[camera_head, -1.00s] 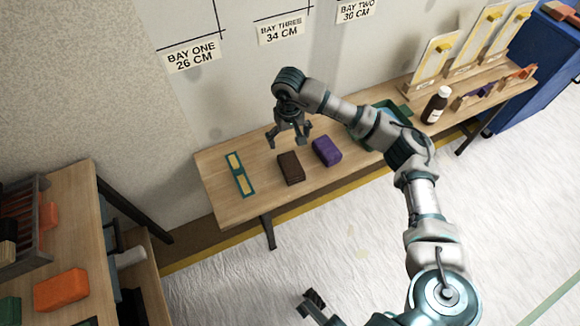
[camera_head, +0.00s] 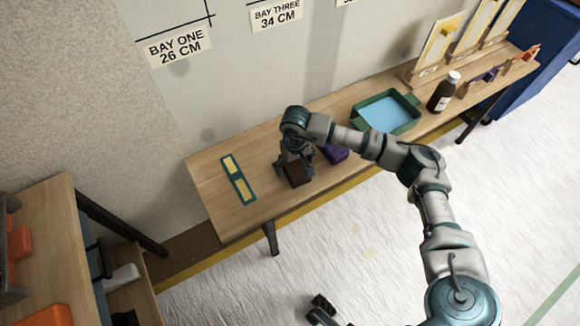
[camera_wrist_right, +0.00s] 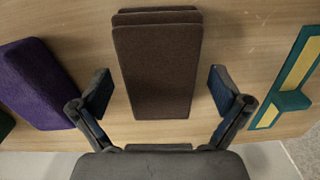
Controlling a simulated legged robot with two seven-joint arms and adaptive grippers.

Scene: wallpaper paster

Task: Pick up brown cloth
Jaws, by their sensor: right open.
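The brown cloth (camera_head: 297,175) is a folded dark brown block on the wooden table, partly hidden by my right gripper in the head view. In the right wrist view the brown cloth (camera_wrist_right: 156,65) lies between the two fingers. My right gripper (camera_head: 295,165) is open, with one finger on each side of the cloth and a visible gap to each. It also shows in the right wrist view (camera_wrist_right: 160,92). A dark gripper part at the bottom of the head view (camera_head: 322,308) appears to be my left one; its jaws are unclear.
A purple cloth (camera_head: 334,153) lies close beside the brown one. A green-framed yellow strip (camera_head: 239,180) lies on the other side. A green tray (camera_head: 362,122) with blue inside, a brown bottle (camera_head: 443,92) and upright boards stand further right. The wall is behind the table (camera_head: 228,217).

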